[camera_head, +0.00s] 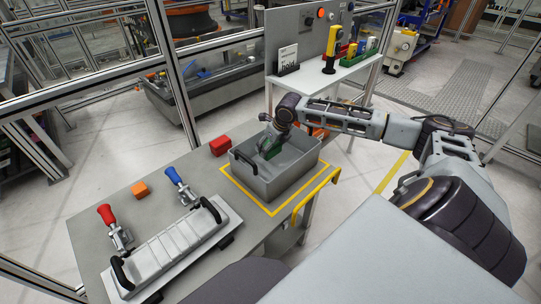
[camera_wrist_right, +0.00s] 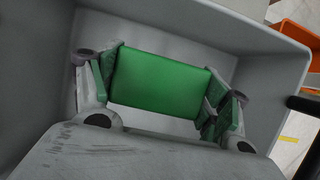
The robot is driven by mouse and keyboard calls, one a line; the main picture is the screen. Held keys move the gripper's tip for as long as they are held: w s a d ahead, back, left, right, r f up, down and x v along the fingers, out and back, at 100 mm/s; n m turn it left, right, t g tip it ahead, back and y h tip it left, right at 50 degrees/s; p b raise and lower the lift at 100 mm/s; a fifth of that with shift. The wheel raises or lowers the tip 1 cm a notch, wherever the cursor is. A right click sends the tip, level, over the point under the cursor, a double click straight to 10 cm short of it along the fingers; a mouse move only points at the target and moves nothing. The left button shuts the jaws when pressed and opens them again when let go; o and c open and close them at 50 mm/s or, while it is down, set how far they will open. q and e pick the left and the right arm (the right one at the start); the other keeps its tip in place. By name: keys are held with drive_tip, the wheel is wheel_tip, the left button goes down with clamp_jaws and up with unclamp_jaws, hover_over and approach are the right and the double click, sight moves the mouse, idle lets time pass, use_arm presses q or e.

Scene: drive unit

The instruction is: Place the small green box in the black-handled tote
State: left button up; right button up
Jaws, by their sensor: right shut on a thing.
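The grey tote (camera_head: 292,184) with black handles stands on the work table. My right gripper (camera_head: 268,150) reaches down inside it from above. In the right wrist view, my right gripper (camera_wrist_right: 165,95) is shut on the small green box (camera_wrist_right: 160,82), with a finger at each side of it. The tote's grey walls (camera_wrist_right: 215,30) surround the box there. I cannot tell whether the box touches the tote floor. In the head view the box is mostly hidden by the gripper. My left gripper is not in view.
A red box (camera_head: 220,146) lies left of the tote on the table (camera_head: 190,165). An orange cube (camera_head: 140,189) and a grey fixture (camera_head: 175,248) with red and blue clamp handles are farther left. Yellow tape (camera_head: 268,212) borders the tote. A raised shelf (camera_head: 345,72) stands behind.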

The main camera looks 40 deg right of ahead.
sight(270, 152)
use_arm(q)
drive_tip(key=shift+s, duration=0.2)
use_arm(e)
drive_tip(key=shift+f, duration=0.3)
wheel_tip(270, 152, down, 3)
drive_tip(key=shift+r+b, duration=0.1)
drive_tip(key=shift+b, duration=0.2)
drive_tip(key=shift+f, duration=0.7)
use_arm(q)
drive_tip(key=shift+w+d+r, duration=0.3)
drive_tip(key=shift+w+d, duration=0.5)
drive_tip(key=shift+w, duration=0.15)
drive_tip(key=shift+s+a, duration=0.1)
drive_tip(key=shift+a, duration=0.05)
use_arm(e)
drive_tip(key=shift+f, duration=0.1)
